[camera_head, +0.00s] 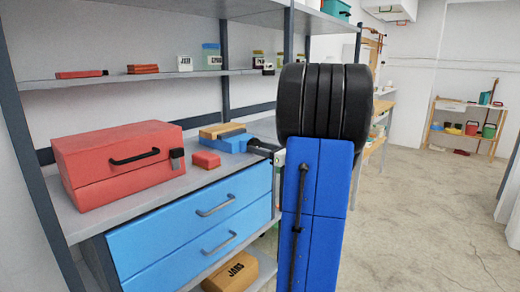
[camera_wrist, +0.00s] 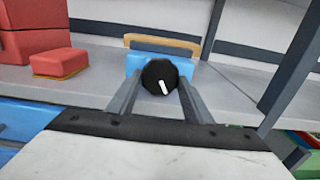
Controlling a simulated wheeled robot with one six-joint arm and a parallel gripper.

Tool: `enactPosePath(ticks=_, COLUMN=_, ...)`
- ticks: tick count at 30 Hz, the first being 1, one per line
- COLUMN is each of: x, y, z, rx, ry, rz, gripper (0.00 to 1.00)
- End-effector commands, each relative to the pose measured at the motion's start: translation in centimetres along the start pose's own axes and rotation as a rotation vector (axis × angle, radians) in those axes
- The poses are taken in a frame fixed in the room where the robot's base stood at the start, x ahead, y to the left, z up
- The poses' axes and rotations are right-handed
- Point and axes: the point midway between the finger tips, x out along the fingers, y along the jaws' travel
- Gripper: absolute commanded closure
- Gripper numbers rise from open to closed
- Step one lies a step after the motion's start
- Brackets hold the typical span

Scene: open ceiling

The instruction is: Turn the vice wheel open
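The vice (camera_wrist: 190,70) is a blue block with a tan strip on its back, on the grey bench top; in the head view the vice (camera_head: 235,142) sits right of the red toolbox. Its wheel (camera_wrist: 159,76) is a round black knob with a white mark pointing down and slightly right. My gripper (camera_wrist: 160,85) has one grey finger on each side of the wheel, with no clear gap between fingers and wheel. The fingertips are partly hidden beside the wheel. In the head view my arm covers much of the area right of the vice.
A red toolbox (camera_head: 115,165) and a small red block (camera_head: 206,160) stand left of the vice. Blue drawers (camera_head: 200,225) are below the bench top. A shelf (camera_head: 120,80) with jars and an upright post (camera_head: 225,65) are behind. Open floor (camera_head: 430,220) lies to the right.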

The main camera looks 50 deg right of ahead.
Motion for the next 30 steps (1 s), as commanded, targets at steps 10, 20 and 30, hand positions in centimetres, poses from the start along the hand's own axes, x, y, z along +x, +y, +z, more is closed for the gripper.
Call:
enactPosePath(ticks=10, x=-0.03, y=-0.09, z=0.02, rx=-0.189, ry=0.0, rz=-0.001, gripper=0.77)
enactPosePath(ticks=20, x=-0.03, y=-0.15, z=0.04, rx=-0.402, ry=0.0, rz=-0.001, gripper=0.77)
enactPosePath(ticks=30, x=-0.04, y=-0.16, z=0.04, rx=-0.417, ry=0.0, rz=-0.001, gripper=0.77)
